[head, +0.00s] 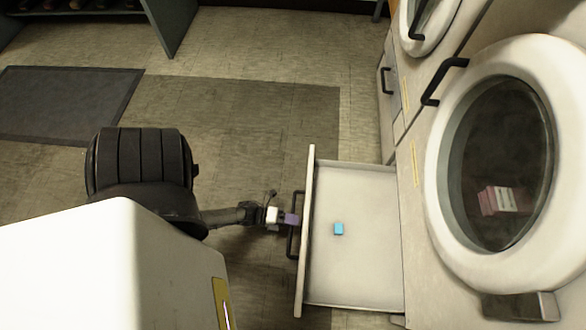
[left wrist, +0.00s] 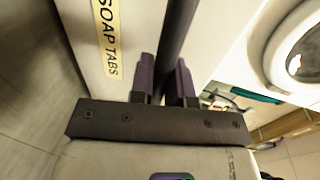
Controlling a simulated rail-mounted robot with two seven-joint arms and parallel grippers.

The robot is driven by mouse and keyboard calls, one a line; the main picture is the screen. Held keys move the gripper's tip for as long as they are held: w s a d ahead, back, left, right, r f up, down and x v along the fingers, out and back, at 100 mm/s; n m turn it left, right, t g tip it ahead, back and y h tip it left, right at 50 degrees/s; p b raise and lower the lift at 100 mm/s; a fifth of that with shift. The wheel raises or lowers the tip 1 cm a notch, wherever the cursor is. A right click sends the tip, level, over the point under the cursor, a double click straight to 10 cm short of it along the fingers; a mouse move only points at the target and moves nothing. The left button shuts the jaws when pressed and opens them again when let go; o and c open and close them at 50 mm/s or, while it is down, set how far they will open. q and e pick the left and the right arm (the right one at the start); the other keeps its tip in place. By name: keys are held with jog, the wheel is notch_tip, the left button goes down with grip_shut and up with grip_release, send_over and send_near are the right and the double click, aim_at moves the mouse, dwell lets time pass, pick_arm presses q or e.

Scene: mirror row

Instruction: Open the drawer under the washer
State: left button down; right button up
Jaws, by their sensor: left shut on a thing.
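The drawer (head: 350,270) under the washer (head: 437,225) is pulled well out, and its white inside shows in the head view. A small light-blue cube (head: 339,229) lies in it. My left gripper (head: 290,219) is at the front of the drawer, shut on the dark bar handle (head: 292,245). In the left wrist view, the handle (left wrist: 177,45) runs between the two purple fingers (left wrist: 163,80). The drawer front (left wrist: 130,20) carries a yellow label (left wrist: 106,38) reading "SOAP TABS". My right gripper is not in view.
The washer's round door (head: 500,165) is closed, with a pink and white item (head: 505,200) behind its glass. Another machine with a dark handle (head: 387,80) stands farther along the row. A dark mat (head: 65,103) lies on the floor at left. The floor beyond the drawer is clear.

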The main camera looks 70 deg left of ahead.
pick_arm(q)
jog(key=c, duration=1.1)
grip_release()
jog(key=p+v, duration=0.3)
jog(key=v, duration=1.1)
jog(key=shift+w+d, duration=0.1)
